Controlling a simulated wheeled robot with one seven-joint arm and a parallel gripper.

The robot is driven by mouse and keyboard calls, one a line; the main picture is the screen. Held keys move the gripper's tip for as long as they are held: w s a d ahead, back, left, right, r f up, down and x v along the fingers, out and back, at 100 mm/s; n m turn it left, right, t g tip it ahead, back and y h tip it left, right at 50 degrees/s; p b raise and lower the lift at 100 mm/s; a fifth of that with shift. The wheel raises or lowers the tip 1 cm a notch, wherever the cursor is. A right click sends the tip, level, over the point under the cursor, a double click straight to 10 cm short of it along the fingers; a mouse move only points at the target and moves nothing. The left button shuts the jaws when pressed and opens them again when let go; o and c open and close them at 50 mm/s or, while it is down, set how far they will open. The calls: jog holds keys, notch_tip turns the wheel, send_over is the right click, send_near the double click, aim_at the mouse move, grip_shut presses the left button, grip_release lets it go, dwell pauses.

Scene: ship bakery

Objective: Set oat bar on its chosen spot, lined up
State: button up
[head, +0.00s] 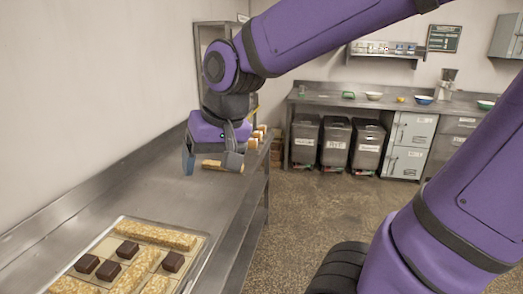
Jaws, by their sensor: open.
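My gripper (212,164) points down over the steel counter, its two fingers apart. A tan oat bar (211,163) shows between and just beyond the fingers. I cannot tell whether it touches them or rests on the counter. A shallow tray (207,241) lies nearer on the counter at the lower left. It holds long oat bars (155,235) and several dark brown squares (172,262), with pale bare patches between them. The tray's near part is cut off by the picture edge.
Small tan and white blocks (256,137) stand on the counter behind my gripper. The wall (90,90) borders the counter (135,195) on the left. Counter is clear between gripper and tray. Bins (337,143) and a back counter (390,104) stand across the floor.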

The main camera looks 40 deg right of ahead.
jog(key=s+d+r+n+t+h, duration=0.1)
jog(key=s+d+r+n, duration=0.1)
jog(key=s, duration=0.6)
jog(key=d+r, duration=0.1)
jog(key=d, duration=0.1)
jog(key=shift+s+d+r+n, duration=0.2)
jog(key=shift+s+d+n, duration=0.05)
jog(key=shift+d+n, duration=0.15)
